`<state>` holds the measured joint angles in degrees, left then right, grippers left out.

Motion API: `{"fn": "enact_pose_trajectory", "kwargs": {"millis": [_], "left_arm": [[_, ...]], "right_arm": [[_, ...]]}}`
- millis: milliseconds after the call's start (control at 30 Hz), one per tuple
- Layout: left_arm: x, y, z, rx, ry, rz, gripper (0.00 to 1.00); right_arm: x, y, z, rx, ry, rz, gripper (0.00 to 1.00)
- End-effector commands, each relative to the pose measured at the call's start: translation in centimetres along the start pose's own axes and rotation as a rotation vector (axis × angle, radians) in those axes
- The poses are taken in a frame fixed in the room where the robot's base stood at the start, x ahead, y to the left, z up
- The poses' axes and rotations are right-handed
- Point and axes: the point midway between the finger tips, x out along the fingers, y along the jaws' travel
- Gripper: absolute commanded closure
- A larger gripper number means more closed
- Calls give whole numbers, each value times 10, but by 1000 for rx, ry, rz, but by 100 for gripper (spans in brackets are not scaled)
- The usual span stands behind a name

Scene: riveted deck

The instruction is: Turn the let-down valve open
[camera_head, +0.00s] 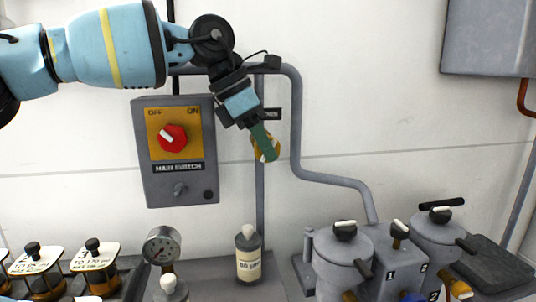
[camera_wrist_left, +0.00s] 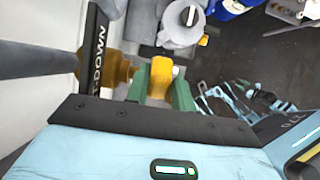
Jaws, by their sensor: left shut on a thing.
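The let-down valve's yellow handle (camera_head: 258,147) is on the vertical grey pipe in the middle of the head view. In the left wrist view the yellow handle (camera_wrist_left: 161,72) stands between the green fingers, with a brass-coloured body (camera_wrist_left: 118,70) to its left. A dark label plate (camera_wrist_left: 97,45) reading "DOWN" is beside it. My left gripper (camera_head: 265,150) comes from the upper left, tilted downward, and is shut on the handle. Its fingers hide part of the handle in the head view. My right gripper is in neither view.
A main switch box (camera_head: 181,190) with a red knob hangs left of the pipe. Below are a pressure gauge (camera_head: 162,246), a bottle (camera_head: 249,265), lidded grey pots (camera_head: 342,258) and jars (camera_head: 95,272). A grey cabinet (camera_head: 487,35) hangs upper right.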

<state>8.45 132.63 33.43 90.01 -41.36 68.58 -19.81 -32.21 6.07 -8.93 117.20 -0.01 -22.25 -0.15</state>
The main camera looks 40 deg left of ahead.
Motion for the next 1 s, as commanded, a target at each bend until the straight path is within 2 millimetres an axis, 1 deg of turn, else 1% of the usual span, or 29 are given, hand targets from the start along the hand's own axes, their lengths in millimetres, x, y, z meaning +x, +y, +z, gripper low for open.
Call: {"fn": "enact_pose_trajectory", "kwargs": {"millis": [133, 333, 367, 500, 833, 933, 1000], "left_arm": [[0, 0, 0, -1, -14, 1, 99], [-1, 0, 0, 0, -13, 1, 99], [-1, 0, 0, 0, -13, 1, 74], [-1, 0, 0, 0, -12, 1, 55], [-3, 0, 0, 0, -12, 1, 55], [-12, 0, 0, 1, -13, 2, 55], [-22, 0, 0, 0, -14, 2, 55]], "right_arm": [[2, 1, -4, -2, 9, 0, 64], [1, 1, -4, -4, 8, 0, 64], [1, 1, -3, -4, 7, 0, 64], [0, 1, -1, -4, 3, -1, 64], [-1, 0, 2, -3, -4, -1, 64], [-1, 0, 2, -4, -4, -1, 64], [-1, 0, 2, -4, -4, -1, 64]]}}
